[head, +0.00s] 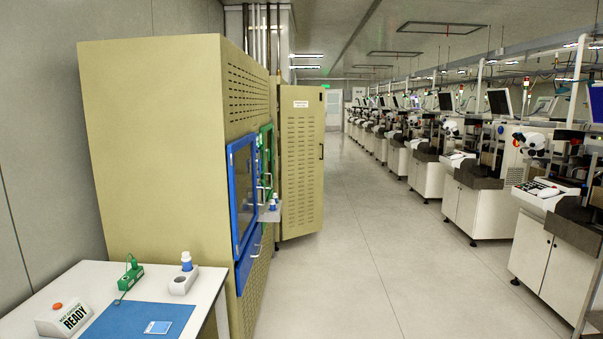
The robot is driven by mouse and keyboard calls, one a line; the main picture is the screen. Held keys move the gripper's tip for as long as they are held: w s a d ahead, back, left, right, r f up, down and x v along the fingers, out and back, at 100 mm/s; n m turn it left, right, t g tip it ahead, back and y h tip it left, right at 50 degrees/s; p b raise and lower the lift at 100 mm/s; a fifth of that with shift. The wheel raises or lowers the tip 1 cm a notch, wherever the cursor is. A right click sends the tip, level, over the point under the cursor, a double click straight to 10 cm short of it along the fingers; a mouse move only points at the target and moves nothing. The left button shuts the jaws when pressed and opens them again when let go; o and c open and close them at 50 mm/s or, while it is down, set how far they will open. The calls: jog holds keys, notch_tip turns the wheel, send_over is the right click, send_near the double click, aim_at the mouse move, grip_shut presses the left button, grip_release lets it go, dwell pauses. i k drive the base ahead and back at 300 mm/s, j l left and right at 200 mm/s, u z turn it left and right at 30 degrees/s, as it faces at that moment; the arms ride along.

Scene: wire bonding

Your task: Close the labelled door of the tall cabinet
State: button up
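The labelled door (301,165) shows in the head view as a tall beige panel with rows of slots. A small white label (300,104) is near its top, and a dark handle (321,151) is at its right edge. The door stands open, swung out into the aisle, facing me. The tall cabinet it belongs to lies at its left, mostly hidden behind a nearer beige cabinet (150,150). My gripper is not in view.
The nearer cabinet has blue-framed (243,200) and green-framed (267,150) doors and a small shelf with bottles. A white table (205,290) with a blue mat stands front left. Machines (545,250) line the right side. The floor aisle (355,250) between is clear.

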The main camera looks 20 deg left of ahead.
aim_at(302, 133)
jog(key=i+u, duration=0.15)
jog(key=u, duration=0.4)
jog(key=i, duration=3.65)
jog(key=i+l, duration=0.1)
jog(key=i, duration=1.7)
jog(key=i+u, duration=0.1)
jog(key=i, duration=1.75)
jog(key=i+l+z, duration=0.15)
